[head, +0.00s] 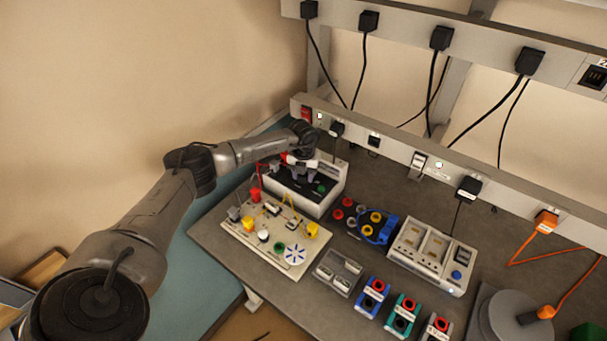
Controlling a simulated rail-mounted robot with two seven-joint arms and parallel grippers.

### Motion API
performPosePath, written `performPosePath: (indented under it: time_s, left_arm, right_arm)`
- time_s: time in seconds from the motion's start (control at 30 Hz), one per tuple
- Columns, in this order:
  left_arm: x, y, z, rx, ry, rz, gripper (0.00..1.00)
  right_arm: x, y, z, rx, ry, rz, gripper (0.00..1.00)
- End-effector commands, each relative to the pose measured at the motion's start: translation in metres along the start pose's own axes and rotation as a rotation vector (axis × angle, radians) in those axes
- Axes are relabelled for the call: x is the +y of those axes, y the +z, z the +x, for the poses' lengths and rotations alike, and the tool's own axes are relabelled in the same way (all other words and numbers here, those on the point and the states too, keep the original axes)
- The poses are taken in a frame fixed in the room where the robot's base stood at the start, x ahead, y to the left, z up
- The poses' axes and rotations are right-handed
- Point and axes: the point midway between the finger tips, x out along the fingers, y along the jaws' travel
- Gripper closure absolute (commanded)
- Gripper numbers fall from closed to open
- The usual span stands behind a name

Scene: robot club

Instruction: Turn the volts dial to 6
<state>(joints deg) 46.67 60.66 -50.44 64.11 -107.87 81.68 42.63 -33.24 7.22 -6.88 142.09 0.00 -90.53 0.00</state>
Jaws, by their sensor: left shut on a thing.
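The power supply (333,172) is a pale box with a dark sloping front panel, at the back left of the bench. My left gripper (302,174) reaches down over this panel from behind and is shut on the volts dial there. The fingers hide the dial, so its pointer and the numbers around it cannot be read. A small green part (320,188) shows on the panel to the right of the fingers. My right gripper is not in view.
A white circuit board (262,255) with colored posts stands in front of the supply. A blue clamp-like part (388,230), a charger (430,258) and several small colored boxes stand to the right. A socket rail with hanging cables runs behind.

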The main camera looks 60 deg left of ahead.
Motion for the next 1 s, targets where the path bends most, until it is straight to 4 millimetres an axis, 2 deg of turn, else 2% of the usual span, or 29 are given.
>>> performPosePath:
  time_s: [0.13,0.17,0.4,0.77,1.0]
  left_arm:
    - [0.0,0.0,-0.001,0.0,-0.002,0.0,0.82]
    - [0.0,0.0,-0.001,0.0,-0.002,0.0,0.56]
    - [0.0,0.0,-0.001,0.0,-0.001,0.001,0.33]
    - [0.0,0.0,0.001,0.0,0.0,0.029,0.32]
    - [0.0,0.001,0.004,-0.002,-0.001,0.235,0.32]
  right_arm:
    - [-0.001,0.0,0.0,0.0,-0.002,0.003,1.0]
    - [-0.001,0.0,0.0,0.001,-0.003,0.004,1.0]
    - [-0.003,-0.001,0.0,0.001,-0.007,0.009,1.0]
    - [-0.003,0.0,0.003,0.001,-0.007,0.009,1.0]
    - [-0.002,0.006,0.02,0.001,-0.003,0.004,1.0]
